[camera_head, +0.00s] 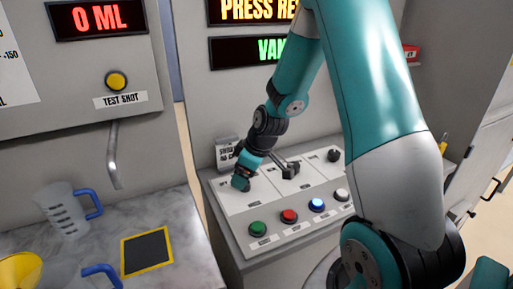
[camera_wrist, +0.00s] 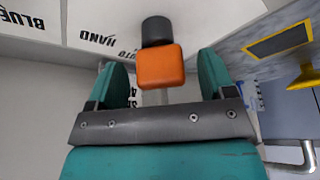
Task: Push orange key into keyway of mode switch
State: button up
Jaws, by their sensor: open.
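In the wrist view the orange key (camera_wrist: 160,70) shows as a rounded orange block between the two teal fingers of my gripper (camera_wrist: 160,60). The fingers are open, with a clear gap on each side of the key. A dark cylinder (camera_wrist: 157,30), seemingly part of the mode switch, sits right behind the key near HAND and AUTO lettering. I cannot tell how deep the key sits; the keyway is hidden. In the head view my gripper (camera_head: 242,181) is low over the left part of the sloped control panel (camera_head: 233,207), and the key is hidden there.
Green (camera_head: 258,229), red (camera_head: 289,216), blue (camera_head: 316,205) and white (camera_head: 341,195) buttons line the panel's front. A black knob (camera_head: 334,155) stands farther right. A clear jug (camera_head: 62,212) and a yellow-edged dark pad (camera_head: 147,251) are on the left counter (camera_head: 165,207).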

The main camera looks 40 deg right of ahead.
jog(key=v, duration=1.5)
jog(key=shift+s, duration=0.15)
jog(key=shift+r, duration=0.15)
jog(key=s+a+r+g+y, duration=0.1)
jog(key=s+a, duration=0.3)
jog(key=a, duration=0.9)
jog(key=s+a+n+g+y, duration=0.1)
jog(key=s+a+g, duration=0.1)
jog(key=s+a, duration=1)
jog(key=shift+s+r+g, duration=0.3)
jog(key=shift+s+g, duration=0.1)
jog(key=shift+s, duration=0.05)
